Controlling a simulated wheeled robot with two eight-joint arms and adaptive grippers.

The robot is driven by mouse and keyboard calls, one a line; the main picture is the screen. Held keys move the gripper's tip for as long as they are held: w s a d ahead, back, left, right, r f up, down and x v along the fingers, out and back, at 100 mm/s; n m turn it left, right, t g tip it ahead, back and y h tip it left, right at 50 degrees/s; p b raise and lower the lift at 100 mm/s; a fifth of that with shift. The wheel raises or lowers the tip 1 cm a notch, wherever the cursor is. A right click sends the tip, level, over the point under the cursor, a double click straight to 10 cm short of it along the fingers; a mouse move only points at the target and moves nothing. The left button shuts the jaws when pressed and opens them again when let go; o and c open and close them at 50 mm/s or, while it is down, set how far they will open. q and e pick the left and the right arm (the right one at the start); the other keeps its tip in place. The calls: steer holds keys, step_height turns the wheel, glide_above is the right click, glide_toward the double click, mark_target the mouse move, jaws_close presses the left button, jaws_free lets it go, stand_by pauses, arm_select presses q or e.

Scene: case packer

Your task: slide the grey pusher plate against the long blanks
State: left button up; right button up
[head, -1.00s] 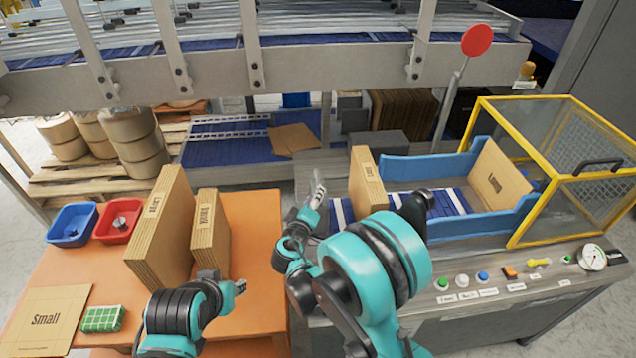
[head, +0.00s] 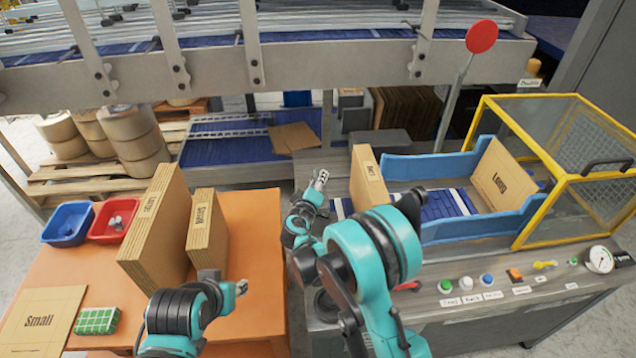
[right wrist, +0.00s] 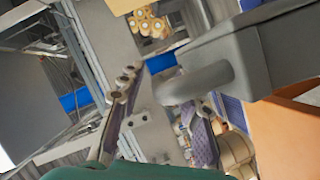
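The long blanks are a brown board marked "Long" (head: 502,182) at the right end of the blue-walled channel, and a narrow brown stack (head: 367,178) with a printed label at its left end. I cannot pick out the grey pusher plate for certain in the head view; my right arm hides part of the machine top. My right gripper (head: 319,181) is left of the narrow stack, apart from it, fingertips pointing up. Its finger gap is too small to judge. My left gripper (head: 240,288) is low over the orange table, its opening unclear. A grey block (right wrist: 270,55) fills the right wrist view's upper right, unidentified.
Blue side walls (head: 430,167) line the channel. A yellow-framed mesh guard (head: 560,160) closes its right end. The orange table (head: 255,240) bears the large stack (head: 155,230), the small stack (head: 207,232) and bins.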

jaws_close()
steer(key=d+b, duration=0.1)
steer(key=d, duration=0.6)
steer(key=shift+w, duration=0.3)
jaws_free()
steer(key=v, duration=1.2)
